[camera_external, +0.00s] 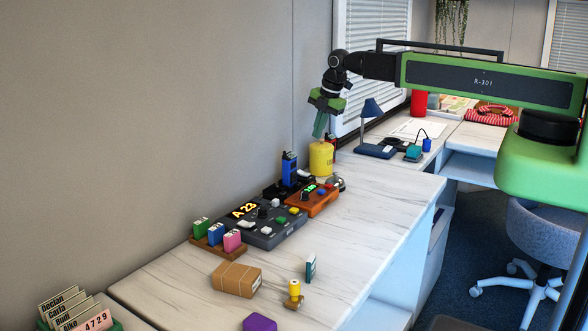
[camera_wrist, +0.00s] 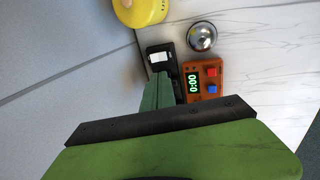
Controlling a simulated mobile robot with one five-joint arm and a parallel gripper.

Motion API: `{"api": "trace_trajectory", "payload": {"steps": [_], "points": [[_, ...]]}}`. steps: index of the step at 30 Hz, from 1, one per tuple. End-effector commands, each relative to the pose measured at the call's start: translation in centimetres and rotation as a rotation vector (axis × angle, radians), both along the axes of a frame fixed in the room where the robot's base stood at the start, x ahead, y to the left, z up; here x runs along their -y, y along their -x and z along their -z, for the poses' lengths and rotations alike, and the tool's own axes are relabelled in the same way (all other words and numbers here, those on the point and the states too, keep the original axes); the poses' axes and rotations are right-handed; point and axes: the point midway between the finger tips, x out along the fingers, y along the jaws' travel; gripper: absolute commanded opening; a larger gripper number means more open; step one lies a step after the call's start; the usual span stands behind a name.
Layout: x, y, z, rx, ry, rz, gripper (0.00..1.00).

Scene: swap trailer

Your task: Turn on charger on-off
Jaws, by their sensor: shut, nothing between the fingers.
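A black charger (camera_wrist: 159,52) with a white switch-like part on top shows in the wrist view, partly hidden behind my green fingers. In the outside view what looks like the same charger (camera_external: 272,191) sits by the wall, with a blue handset (camera_external: 289,170) standing at it. I cannot tell the switch's position. In the wrist view my closed fingertips (camera_wrist: 160,76) overlap the charger in the picture. Contact is not visible.
An orange timer (camera_wrist: 204,79) reading 0:00 is beside the charger, with a silver bell (camera_wrist: 202,37) near it. A grey console (camera_external: 266,228) showing "A 23", a cardboard box (camera_external: 236,280) and a blue lamp (camera_external: 372,108) stand on the counters.

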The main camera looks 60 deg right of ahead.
Motion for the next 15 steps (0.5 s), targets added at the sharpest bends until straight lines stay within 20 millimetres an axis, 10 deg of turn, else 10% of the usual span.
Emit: {"api": "trace_trajectory", "payload": {"steps": [15], "points": [[-0.1,-1.3,-0.1,0.052,0.0,0.0,0.0]]}}
